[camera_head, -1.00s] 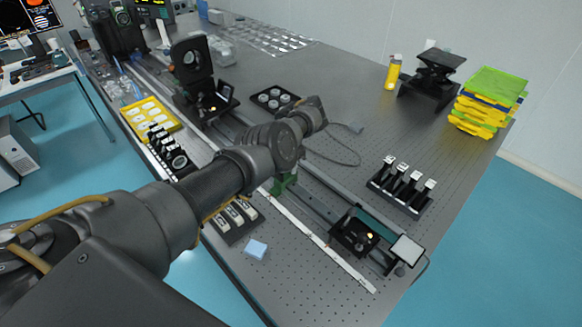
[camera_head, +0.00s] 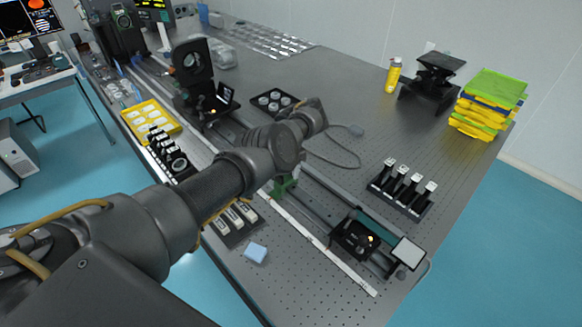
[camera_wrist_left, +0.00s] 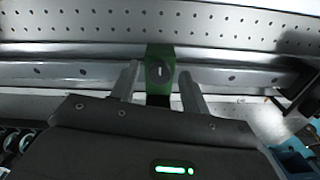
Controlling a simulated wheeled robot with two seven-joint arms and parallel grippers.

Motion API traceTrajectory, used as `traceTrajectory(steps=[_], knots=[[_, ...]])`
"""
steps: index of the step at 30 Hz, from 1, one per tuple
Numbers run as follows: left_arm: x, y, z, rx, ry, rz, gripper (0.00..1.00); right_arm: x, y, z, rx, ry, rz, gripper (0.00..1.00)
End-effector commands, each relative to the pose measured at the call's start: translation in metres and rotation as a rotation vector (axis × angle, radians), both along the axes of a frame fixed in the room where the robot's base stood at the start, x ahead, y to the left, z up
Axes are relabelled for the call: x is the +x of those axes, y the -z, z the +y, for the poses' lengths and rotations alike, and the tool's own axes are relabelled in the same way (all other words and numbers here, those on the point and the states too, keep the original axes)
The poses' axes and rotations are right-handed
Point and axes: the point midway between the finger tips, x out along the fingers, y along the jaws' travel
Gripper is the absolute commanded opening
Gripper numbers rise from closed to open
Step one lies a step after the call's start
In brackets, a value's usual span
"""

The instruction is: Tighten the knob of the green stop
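The green stop (camera_wrist_left: 160,58) sits on a metal rail and shows between my fingers in the left wrist view. Its dark round knob (camera_wrist_left: 159,72) faces the camera, with a pale upright mark in its middle. My left gripper (camera_wrist_left: 160,82) is open, with one finger to each side of the stop and a gap visible at both sides. In the head view, part of the green stop (camera_head: 284,185) shows just below my left arm; the fingers are hidden there. My right gripper is in neither view.
The rail (camera_head: 335,204) runs diagonally along the perforated table. A black holder with several posts (camera_head: 404,190) stands to the right, and a device with a pale square plate (camera_head: 407,253) near the rail's end. A blue block (camera_head: 256,252) lies near the front edge.

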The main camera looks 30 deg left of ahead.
Motion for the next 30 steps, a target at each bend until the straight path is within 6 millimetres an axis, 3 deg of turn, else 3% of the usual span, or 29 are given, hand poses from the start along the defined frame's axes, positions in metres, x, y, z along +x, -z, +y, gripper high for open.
traceTrajectory(steps=[5, 11, 15, 18, 24, 30], knots=[[0.001, -0.003, 0.0, 0.0, 0.001, -0.001, 0.46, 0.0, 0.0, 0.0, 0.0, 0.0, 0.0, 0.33], [0.002, -0.031, 0.0, -0.001, -0.001, -0.005, 0.46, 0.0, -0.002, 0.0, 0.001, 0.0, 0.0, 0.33], [0.001, -0.069, 0.0, 0.0, 0.001, -0.002, 0.46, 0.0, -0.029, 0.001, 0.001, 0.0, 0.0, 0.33], [0.0, -0.084, 0.0, 0.0, 0.001, 0.0, 0.46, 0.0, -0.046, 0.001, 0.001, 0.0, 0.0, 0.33], [0.0, -0.103, 0.0, -0.001, 0.0, 0.0, 0.46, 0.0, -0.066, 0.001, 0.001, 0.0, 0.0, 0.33], [0.0, -0.109, 0.0, -0.001, 0.0, 0.0, 0.46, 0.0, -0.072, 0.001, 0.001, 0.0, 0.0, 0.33]])
